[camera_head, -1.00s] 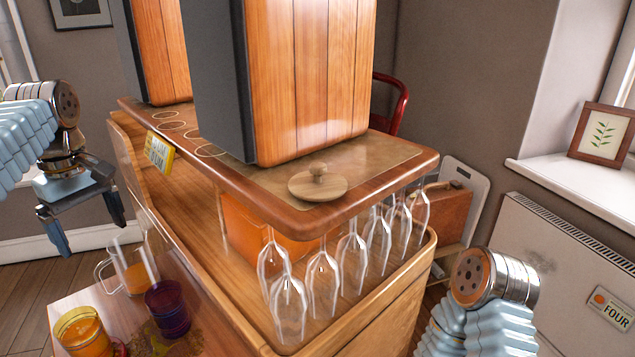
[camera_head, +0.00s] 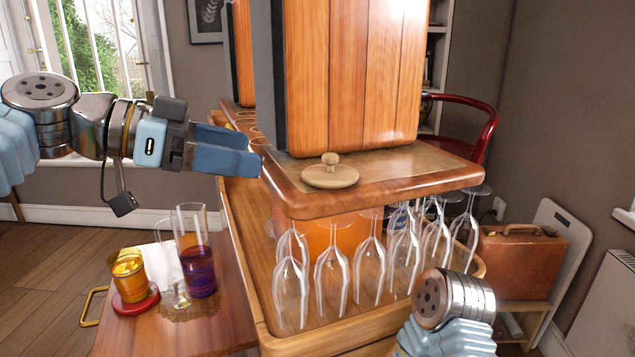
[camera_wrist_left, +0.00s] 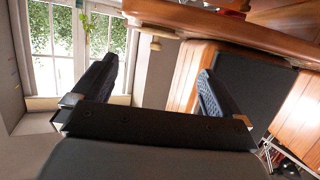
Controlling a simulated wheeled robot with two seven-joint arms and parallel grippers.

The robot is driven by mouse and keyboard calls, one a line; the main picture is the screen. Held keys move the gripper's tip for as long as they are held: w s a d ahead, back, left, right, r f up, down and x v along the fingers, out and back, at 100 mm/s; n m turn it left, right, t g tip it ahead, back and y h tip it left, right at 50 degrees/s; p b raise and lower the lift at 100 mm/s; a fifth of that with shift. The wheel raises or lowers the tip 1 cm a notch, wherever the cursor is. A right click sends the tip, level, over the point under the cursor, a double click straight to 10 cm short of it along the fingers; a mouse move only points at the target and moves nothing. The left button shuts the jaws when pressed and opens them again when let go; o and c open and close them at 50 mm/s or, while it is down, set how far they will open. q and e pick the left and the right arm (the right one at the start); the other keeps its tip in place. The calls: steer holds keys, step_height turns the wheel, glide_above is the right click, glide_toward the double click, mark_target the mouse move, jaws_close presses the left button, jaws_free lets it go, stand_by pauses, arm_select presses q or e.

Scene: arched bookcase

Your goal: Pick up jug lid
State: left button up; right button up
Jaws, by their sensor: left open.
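The jug lid (camera_head: 330,177) is a round, pale wooden disc with a knob on top. It lies flat, knob up, near the front edge of the shelf top (camera_head: 400,178). The lid also shows small between my fingers in the left wrist view (camera_wrist_left: 152,35). My left gripper (camera_head: 258,150) is open and empty. It points right, just left of the shelf edge, a short gap from the lid. Its two fingers show apart in the left wrist view (camera_wrist_left: 159,70). A glass jug (camera_head: 190,228) without a lid stands on the low table. My right gripper is out of view.
A tall wood-fronted box (camera_head: 350,80) stands right behind the lid. Wine glasses (camera_head: 330,270) hang under the shelf. An orange glass (camera_head: 129,277) and a purple glass (camera_head: 200,272) stand on the low table (camera_head: 170,335). Open air lies left of the shelf.

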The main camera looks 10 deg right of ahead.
arm_select(q)
glide_toward(330, 165)
steer(key=d, duration=0.1)
steer(key=w+d+f, duration=0.1)
steer(key=d, duration=0.1)
steer(key=d+f, duration=0.1)
steer(key=shift+w+d+f+p, duration=0.1)
steer(key=shift+w+d+p, duration=0.1)
steer(key=shift+w+p, duration=0.15)
steer(key=shift+p+x, duration=0.6)
steer(key=shift+x, duration=2.15)
steer(key=shift+s+r, duration=0.2)
steer(key=shift+r, duration=0.05)
steer(key=c, duration=0.8)
